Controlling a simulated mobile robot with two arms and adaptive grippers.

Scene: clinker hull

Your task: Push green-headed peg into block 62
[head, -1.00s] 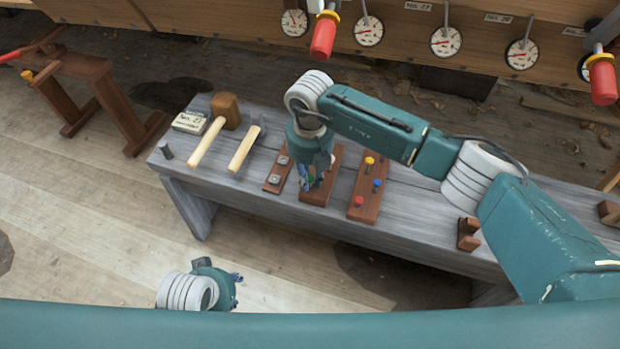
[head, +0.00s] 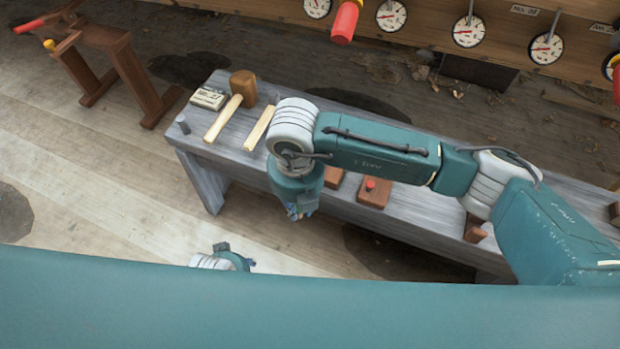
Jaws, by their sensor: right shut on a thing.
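My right gripper (head: 299,211) points down in front of the bench's near edge in the picture. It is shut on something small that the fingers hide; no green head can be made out. Part of a brown wooden block (head: 333,178) shows just right of my gripper, the rest behind my arm. No number can be read on it. Another brown block (head: 372,197) carries a red-headed peg (head: 370,184); its far part is hidden by my arm. My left gripper (head: 224,248) is low in view, mostly cut off, and its finger opening is unclear.
The grey bench (head: 320,212) runs across the middle. A mallet (head: 223,118), a second wooden handle (head: 259,130), a labelled box (head: 208,98) and a grey peg (head: 183,123) lie or stand at its left end. A brown trestle (head: 120,70) stands at left. Floor in front is clear.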

